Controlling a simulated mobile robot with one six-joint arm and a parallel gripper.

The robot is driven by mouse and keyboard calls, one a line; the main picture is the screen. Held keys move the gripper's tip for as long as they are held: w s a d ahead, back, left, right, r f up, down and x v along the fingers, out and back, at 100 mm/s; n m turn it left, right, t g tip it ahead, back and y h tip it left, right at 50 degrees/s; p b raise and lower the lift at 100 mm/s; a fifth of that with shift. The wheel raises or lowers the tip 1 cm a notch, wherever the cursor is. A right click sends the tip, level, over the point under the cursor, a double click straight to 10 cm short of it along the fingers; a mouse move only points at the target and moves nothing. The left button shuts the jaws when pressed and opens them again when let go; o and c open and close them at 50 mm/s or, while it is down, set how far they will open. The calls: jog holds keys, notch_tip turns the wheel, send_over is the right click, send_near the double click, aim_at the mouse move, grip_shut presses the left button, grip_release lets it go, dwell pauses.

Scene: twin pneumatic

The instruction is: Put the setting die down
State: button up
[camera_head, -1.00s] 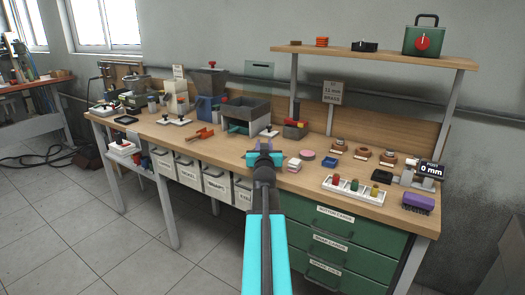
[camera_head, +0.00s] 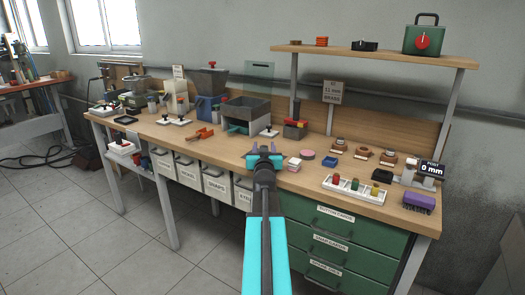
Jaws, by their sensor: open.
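My gripper (camera_head: 264,156) is over the front edge of the wooden workbench (camera_head: 225,150), near its middle. I cannot tell for sure which item is the setting die. Small brown blocks with round metal tops, one of them here (camera_head: 340,145), stand on the right half of the bench. My gripper and forearm hide a little of the bench front.
A pink round piece (camera_head: 307,155) and a small pink-and-white block (camera_head: 294,163) lie just right of my gripper. A grey open bin (camera_head: 247,112) stands behind. A shelf (camera_head: 375,56) overhangs.

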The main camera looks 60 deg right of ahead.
jog(key=shift+r, duration=0.15)
jog(key=shift+v, duration=2.95)
jog(key=shift+a+b, duration=0.1)
jog(key=shift+b, duration=0.45)
jog(key=shift+f+b, duration=0.2)
jog(key=shift+b, duration=0.4)
jog(key=b, duration=0.3)
jog(key=shift+s, duration=0.1)
jog(key=b, duration=0.5)
jog(key=shift+s+b, duration=0.15)
jog(key=shift+b, duration=0.2)
jog(key=b+v, duration=0.2)
jog(key=b, duration=0.6)
jog(key=shift+a+b, duration=0.1)
jog(key=shift+b, duration=0.25)
jog(key=shift+a+b, duration=0.25)
jog(key=shift+b, duration=0.65)
